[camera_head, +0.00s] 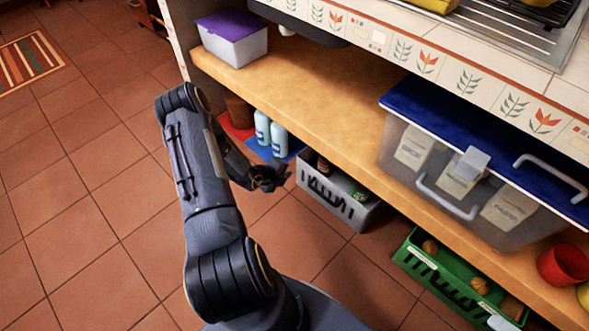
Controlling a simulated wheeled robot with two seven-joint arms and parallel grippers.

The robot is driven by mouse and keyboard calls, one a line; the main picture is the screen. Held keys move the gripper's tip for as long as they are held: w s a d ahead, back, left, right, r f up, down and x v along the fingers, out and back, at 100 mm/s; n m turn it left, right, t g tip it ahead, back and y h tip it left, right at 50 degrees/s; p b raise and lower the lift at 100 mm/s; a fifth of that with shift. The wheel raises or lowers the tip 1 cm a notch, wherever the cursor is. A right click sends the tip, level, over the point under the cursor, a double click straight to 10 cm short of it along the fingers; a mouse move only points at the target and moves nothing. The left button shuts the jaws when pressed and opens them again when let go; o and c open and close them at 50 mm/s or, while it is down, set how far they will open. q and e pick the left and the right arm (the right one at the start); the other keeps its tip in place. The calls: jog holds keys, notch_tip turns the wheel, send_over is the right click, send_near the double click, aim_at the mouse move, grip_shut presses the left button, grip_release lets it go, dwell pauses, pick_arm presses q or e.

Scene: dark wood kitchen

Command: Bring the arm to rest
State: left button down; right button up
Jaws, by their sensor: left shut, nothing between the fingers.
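My left arm (205,175) rises from the bottom of the view, bends at its top joint and comes back down to the right. My right gripper is out of view.
A wooden shelf (330,105) runs diagonally on the right. On it stand a purple-lidded box (233,50) and a large blue-lidded clear bin (400,150). A green crate (440,278) and a red cup (562,265) are lower right. The tiled floor (80,220) at left is clear.

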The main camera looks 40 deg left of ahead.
pick_arm(q)
jog(key=w+d+r+m+t+h, duration=0.1)
jog(key=w+d+r+m+h, duration=0.15)
jog(key=r+m, duration=0.45)
jog(key=w+d+r+m+h, duration=0.1)
jog(key=d+r+m, duration=0.25)
jog(key=r, duration=0.65)
jog(key=s+d+r+m+g+h, duration=0.1)
jog(key=s+d+r+m+h, duration=0.1)
jog(key=d+r+m, duration=0.45)
jog(key=s+d+r+m+h, duration=0.1)
jog(key=d+r+m, duration=0.3)
jog(key=r+m, duration=0.45)
jog(key=s+d+r+m+g, duration=0.3)
jog(key=s+d+r+m, duration=0.5)
jog(key=s+m, duration=0.4)
jog(key=s+a+m+y, duration=0.1)
jog(key=s+m+y, duration=0.2)
jog(key=s+m, duration=0.95)
notch_tip(320, 180, up, 30)
jog(key=w+m+p, duration=0.1)
jog(key=p, duration=3)
jog(key=shift+w+a+f+g, duration=0.15)
jog(key=shift+a+g, duration=0.05)
jog(key=shift+g, duration=0.2)
jog(key=shift+y, duration=0.25)
